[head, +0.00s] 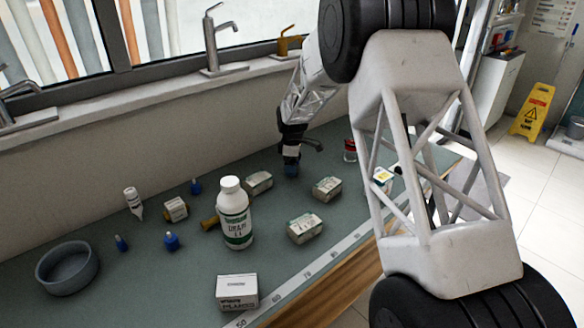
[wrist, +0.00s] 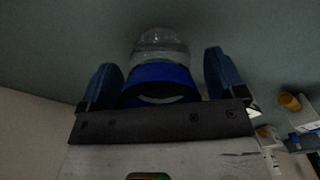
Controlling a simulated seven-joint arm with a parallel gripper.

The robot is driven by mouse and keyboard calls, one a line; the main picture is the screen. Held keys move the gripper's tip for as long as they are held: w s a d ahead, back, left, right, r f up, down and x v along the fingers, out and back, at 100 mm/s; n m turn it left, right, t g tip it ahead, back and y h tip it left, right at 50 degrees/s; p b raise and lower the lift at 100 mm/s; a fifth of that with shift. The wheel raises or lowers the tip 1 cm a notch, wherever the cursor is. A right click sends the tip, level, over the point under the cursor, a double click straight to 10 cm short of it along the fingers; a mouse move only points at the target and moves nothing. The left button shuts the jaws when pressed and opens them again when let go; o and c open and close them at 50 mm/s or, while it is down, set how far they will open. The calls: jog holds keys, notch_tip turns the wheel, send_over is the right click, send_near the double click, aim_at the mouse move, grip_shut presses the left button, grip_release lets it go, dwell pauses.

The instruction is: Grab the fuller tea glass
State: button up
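My gripper (head: 291,168) is low over the far part of the bench in the head view, with its fingers pointing down. In the wrist view its two blue fingers (wrist: 163,80) stand wide apart. A clear, glass-like round thing (wrist: 160,42) shows just beyond the space between them. A blue rounded part (wrist: 158,76) with a pale curved line lies below it; I cannot tell whether it belongs to the same thing. No grip on it shows. In the head view no tea glass can be made out, and fill levels cannot be compared.
A white bottle (head: 235,215), several small boxes (head: 305,228), blue pieces (head: 171,241) and a grey bowl (head: 67,268) stand on the green bench. A red-lidded jar (head: 350,150) is right of my gripper. The wall runs behind; a ruler strip (head: 307,272) edges the front.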

jog(key=c, duration=0.9)
jog(key=shift+r, duration=0.4)
jog(key=shift+r, duration=1.4)
jog(key=shift+s+d+r, duration=0.25)
jog(key=shift+s+d, duration=0.5)
jog(key=shift+s, duration=1.75)
jog(key=shift+s+d+r, duration=0.2)
jog(key=shift+s+d, duration=0.5)
jog(key=shift+s, duration=1.85)
jog(key=shift+s+d+r, duration=0.25)
jog(key=shift+s+d, duration=0.5)
jog(key=shift+s, duration=1.75)
jog(key=shift+s, duration=0.15)
